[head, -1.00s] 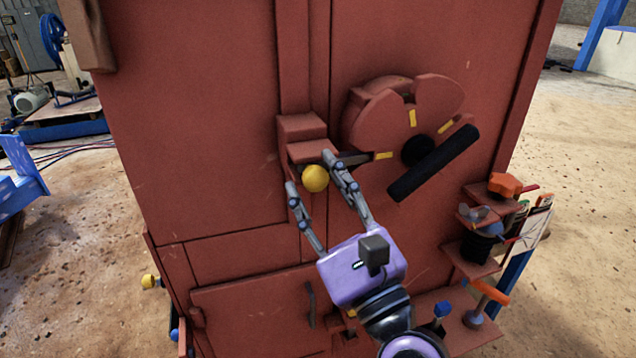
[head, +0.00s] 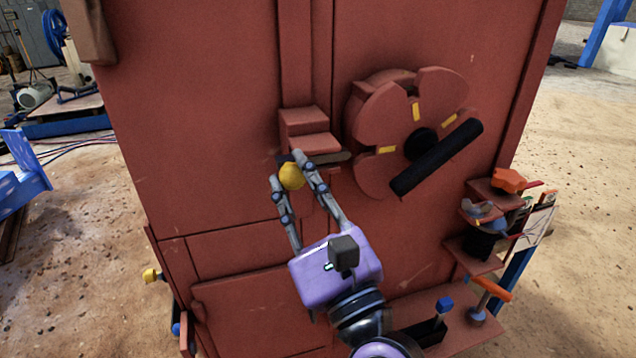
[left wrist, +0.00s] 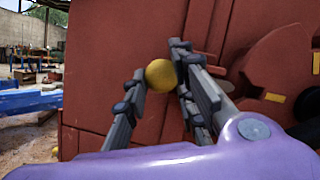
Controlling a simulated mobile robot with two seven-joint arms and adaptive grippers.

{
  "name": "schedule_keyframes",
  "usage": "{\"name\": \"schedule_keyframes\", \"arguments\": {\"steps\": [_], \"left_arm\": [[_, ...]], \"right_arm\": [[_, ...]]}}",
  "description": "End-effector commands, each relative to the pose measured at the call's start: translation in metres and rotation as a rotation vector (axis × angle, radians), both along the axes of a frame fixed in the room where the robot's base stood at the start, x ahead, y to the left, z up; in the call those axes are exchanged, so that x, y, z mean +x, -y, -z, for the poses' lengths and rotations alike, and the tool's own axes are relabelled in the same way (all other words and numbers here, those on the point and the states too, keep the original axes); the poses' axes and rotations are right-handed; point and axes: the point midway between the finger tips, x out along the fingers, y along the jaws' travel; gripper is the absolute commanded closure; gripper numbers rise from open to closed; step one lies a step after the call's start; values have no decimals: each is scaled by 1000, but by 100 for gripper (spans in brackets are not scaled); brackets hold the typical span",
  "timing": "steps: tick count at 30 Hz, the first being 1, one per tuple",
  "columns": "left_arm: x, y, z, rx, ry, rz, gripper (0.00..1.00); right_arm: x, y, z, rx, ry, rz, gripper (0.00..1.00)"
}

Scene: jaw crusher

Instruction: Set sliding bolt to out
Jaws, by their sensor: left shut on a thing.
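The sliding bolt has a yellow ball knob (head: 292,177), and its grey bar (head: 335,158) shows under the red-brown bolt housing (head: 308,130) on the crusher's front. The bar's right end lies close to the notched red-brown disc (head: 410,120); I cannot tell whether it still reaches into a notch. My left gripper (head: 287,168) comes from below and is shut on the knob, a finger on each side. In the left wrist view the knob (left wrist: 161,75) sits between the two fingers. My right gripper is not in view.
A black bar handle (head: 437,160) crosses the disc at a slant, right of the bolt. Small shelves with an orange knob (head: 508,180) and other controls stick out at the lower right. The panel left of the knob is clear.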

Motion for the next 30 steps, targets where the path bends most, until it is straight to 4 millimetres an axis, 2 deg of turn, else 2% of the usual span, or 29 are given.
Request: {"name": "schedule_keyframes", "arguments": {"steps": [3,11,12,15,25,30], "left_arm": [[-3,-10,3,-1,-5,-3,100],[-3,-12,4,-2,-7,-8,100],[-3,-12,4,-3,-7,-8,71],[-3,-12,3,-1,-8,-8,59],[-5,-9,3,1,-4,-3,59],[-22,0,11,1,-6,-2,59]], "right_arm": [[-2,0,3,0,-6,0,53],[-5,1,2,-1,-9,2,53],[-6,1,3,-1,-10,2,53],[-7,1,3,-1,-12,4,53],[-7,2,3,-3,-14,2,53],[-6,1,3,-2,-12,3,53]]}}
